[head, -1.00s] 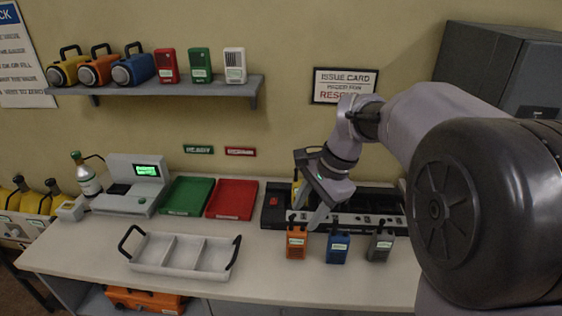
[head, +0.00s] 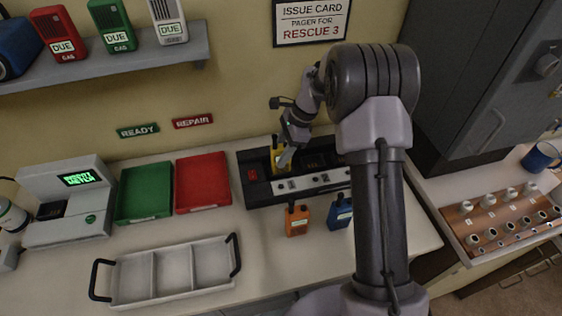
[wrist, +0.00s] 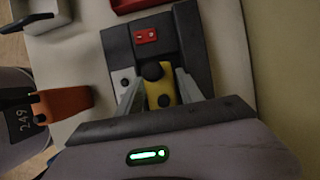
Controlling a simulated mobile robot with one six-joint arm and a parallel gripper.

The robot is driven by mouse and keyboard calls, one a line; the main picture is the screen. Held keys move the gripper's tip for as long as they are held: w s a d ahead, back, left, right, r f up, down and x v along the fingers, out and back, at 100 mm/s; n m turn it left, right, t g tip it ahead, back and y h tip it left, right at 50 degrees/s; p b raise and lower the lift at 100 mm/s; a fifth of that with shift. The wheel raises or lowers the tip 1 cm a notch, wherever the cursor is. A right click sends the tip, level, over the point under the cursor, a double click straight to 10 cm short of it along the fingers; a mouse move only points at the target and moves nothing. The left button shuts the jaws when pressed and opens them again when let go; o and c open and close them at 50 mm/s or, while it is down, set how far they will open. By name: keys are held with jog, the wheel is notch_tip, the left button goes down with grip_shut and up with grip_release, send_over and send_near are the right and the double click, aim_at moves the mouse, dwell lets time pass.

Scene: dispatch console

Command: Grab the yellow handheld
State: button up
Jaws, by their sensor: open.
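The yellow handheld (head: 279,157) stands in the left slot of the black charger rack (head: 254,190), partly hidden by my gripper in the head view. In the wrist view the yellow handheld (wrist: 160,88) shows from above, with its dark knobs, between my two fingers. My gripper (wrist: 157,90) is open, one finger on each side of the handheld; I cannot tell whether either finger touches it. In the head view my gripper (head: 286,152) is at the rack's left end.
An orange handheld (head: 297,221) and a blue handheld (head: 340,212) stand in front of the rack. A red tray (head: 203,182) and a green tray (head: 144,193) lie to the left. A white divided carrier (head: 172,273) is nearer the front.

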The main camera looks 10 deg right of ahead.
aim_at(272, 170)
jog(key=x, duration=0.3)
jog(key=shift+w+f+b, duration=0.1)
jog(key=shift+f+b, duration=0.25)
jog(key=shift+f, duration=0.05)
jog(key=shift+r, duration=0.1)
grip_shut()
